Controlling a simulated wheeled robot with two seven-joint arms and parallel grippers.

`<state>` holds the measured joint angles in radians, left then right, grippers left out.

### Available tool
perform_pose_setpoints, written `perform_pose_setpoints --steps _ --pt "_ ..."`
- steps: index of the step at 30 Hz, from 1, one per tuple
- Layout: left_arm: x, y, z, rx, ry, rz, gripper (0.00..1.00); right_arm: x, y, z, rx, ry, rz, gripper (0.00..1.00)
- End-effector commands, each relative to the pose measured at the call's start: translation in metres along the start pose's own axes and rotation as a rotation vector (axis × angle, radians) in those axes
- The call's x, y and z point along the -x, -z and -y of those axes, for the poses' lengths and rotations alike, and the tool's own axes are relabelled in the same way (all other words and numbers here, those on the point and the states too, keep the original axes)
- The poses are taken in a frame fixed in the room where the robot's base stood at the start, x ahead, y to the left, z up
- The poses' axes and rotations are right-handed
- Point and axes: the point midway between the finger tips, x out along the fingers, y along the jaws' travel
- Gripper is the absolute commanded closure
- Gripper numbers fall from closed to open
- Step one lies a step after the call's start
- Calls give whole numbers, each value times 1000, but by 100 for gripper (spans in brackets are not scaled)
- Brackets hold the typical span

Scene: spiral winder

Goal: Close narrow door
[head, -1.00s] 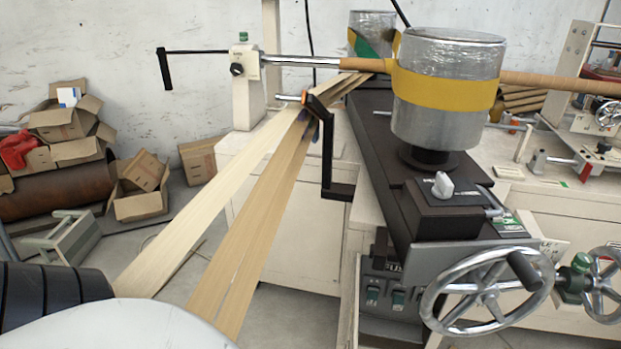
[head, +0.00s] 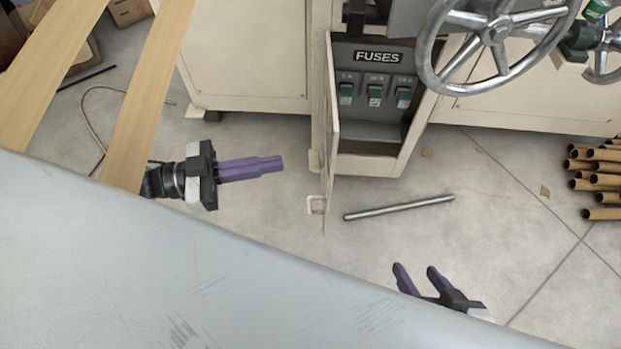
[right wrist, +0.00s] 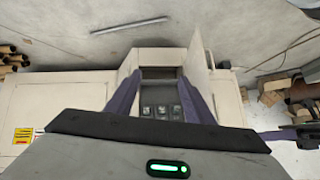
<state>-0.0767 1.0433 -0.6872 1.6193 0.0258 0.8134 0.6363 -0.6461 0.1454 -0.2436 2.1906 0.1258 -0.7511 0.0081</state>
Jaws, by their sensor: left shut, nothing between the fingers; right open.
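The narrow door (head: 331,120) of the fuse compartment (head: 372,110) stands open, seen nearly edge-on in the head view. It swings out toward me on the compartment's left side, with a pale handle (head: 316,205) near its outer end. In the right wrist view the door (right wrist: 198,62) shows as a pale panel beside the open compartment (right wrist: 160,98). My left gripper (head: 279,164) is shut and empty, pointing right, left of the door and apart from it. My right gripper (head: 415,270) is open and empty, below and right of the door; its fingers frame the compartment in the right wrist view.
A metal rod (head: 400,208) lies on the floor right of the door. Handwheels (head: 497,35) jut out above the compartment. Long wooden strips (head: 145,95) cross the left side. Cardboard tubes (head: 600,170) are stacked at the far right. Floor between the grippers is mostly clear.

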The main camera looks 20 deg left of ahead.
Motion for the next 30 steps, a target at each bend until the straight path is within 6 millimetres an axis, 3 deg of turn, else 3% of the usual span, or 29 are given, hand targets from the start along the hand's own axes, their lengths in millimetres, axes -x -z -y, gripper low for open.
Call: perform_pose_setpoints --steps 1,4,7,10,14,24,30 --pt "16 -10 7 -10 -50 4 100 -12 -10 -1 0 7 0 52" --pt "38 -4 11 -1 -123 1 100 -15 -12 1 -1 17 2 52" --pt "48 2 12 8 -160 -1 100 -16 -13 2 -1 22 4 52" --pt "46 5 11 13 -172 -4 100 -16 -12 3 0 25 7 52" --pt "26 6 7 11 -174 -7 100 -18 -12 4 5 29 15 52" --pt "-46 6 -5 10 -172 -9 100 -27 -16 9 27 55 53 52" --pt "-74 5 -10 10 -171 -6 100 -31 -19 12 41 70 76 52"
